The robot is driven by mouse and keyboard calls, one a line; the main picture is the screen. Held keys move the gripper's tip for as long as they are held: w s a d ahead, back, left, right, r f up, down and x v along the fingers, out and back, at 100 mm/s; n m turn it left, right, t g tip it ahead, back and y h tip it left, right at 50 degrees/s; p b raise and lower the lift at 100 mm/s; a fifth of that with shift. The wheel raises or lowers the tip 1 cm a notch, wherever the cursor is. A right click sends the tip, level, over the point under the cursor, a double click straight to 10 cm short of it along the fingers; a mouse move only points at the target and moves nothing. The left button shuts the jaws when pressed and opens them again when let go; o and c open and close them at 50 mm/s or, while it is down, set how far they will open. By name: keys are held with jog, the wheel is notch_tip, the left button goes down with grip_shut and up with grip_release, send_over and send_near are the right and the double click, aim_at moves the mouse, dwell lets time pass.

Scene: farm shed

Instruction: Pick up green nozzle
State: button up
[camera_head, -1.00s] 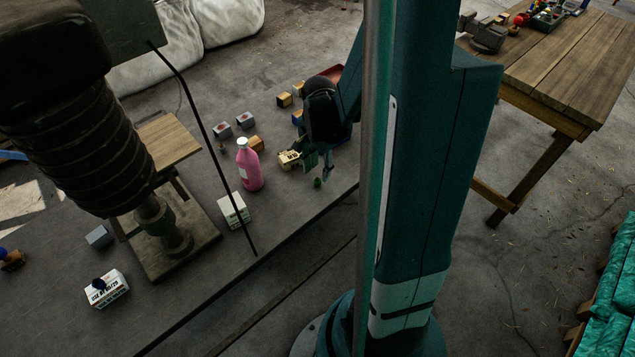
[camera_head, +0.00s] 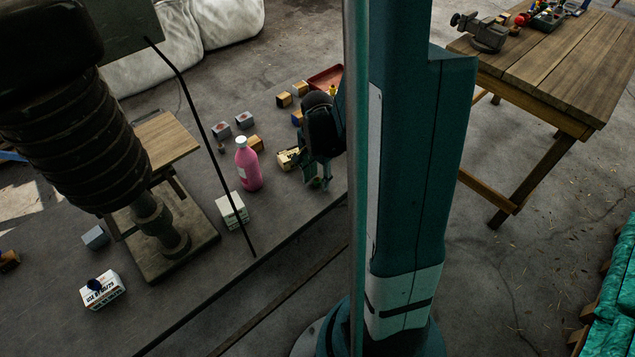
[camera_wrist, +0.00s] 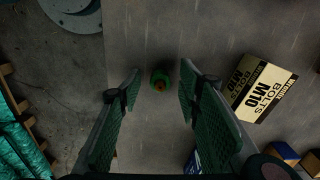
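I cannot tell the exact height of the fingertips above the table.
A cream M10 bolts box (camera_wrist: 258,88) lies just right of my gripper in the wrist view. A pink bottle (camera_head: 248,168) and a white box (camera_head: 232,210) stand nearby. Several small blocks and a red tray (camera_head: 325,77) lie farther back. The table edge is close.

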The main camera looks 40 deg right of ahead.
aim_at(318, 178)
jog(key=c, duration=0.9)
jog(key=shift+r+p, duration=1.55)
jog(key=shift+r, duration=3.45)
